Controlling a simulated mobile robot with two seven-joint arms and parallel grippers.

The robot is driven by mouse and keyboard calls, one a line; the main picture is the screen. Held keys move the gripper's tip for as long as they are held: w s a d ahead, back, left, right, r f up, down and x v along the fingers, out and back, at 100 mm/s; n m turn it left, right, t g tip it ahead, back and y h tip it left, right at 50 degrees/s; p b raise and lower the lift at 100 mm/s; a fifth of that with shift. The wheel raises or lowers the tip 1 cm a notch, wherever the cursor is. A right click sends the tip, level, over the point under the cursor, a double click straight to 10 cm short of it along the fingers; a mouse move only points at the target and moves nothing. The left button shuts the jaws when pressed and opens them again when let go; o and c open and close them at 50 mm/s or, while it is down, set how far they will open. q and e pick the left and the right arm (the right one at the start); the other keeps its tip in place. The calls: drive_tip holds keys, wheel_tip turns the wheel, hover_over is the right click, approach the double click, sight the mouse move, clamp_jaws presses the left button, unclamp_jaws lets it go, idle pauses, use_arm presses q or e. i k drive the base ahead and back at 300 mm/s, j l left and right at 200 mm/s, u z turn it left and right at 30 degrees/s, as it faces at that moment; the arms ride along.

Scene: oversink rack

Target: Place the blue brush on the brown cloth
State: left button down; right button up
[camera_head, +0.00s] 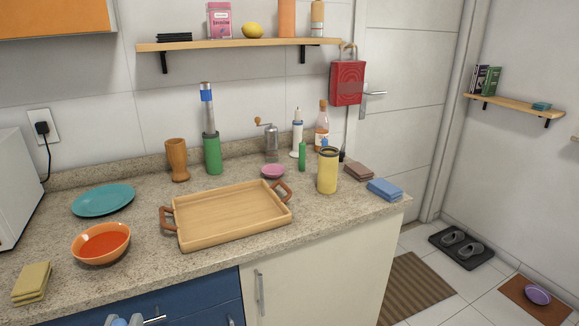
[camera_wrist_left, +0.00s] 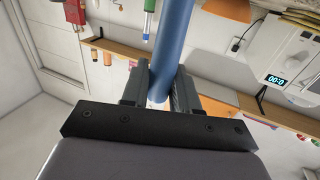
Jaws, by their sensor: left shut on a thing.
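My left gripper (camera_wrist_left: 160,88) is shut on a smooth blue cylinder, which looks like the handle of the blue brush (camera_wrist_left: 172,42), in the left wrist view. The brush's bristles are not visible there. In the head view only a small blue and grey bit of the gripper and what it holds shows at the bottom edge, in front of the blue drawers. The brown cloth (camera_head: 359,171) lies folded flat on the counter at the right, behind a blue folded cloth (camera_head: 384,189). Nothing lies on the brown cloth. My right gripper is not in view.
A wooden tray (camera_head: 232,214) fills the counter's middle. A yellow canister (camera_head: 327,170) stands just left of the brown cloth, with a bottle (camera_head: 322,128) behind. An orange bowl (camera_head: 101,243), teal plate (camera_head: 103,199) and yellow sponges (camera_head: 32,283) are left. A shelf (camera_head: 240,43) overhangs the back.

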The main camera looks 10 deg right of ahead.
sight(359, 168)
drive_tip(key=i+l, duration=0.15)
drive_tip(key=l, duration=0.25)
drive_tip(key=i+l, duration=0.1)
drive_tip(key=l, duration=0.35)
drive_tip(key=i+l, duration=0.15)
drive_tip(key=l, duration=0.25)
drive_tip(key=i+l, duration=0.15)
drive_tip(key=l, duration=0.3)
drive_tip(key=i+l, duration=0.15)
drive_tip(key=l, duration=0.25)
drive_tip(key=i+l+u, duration=0.1)
drive_tip(key=l, duration=0.35)
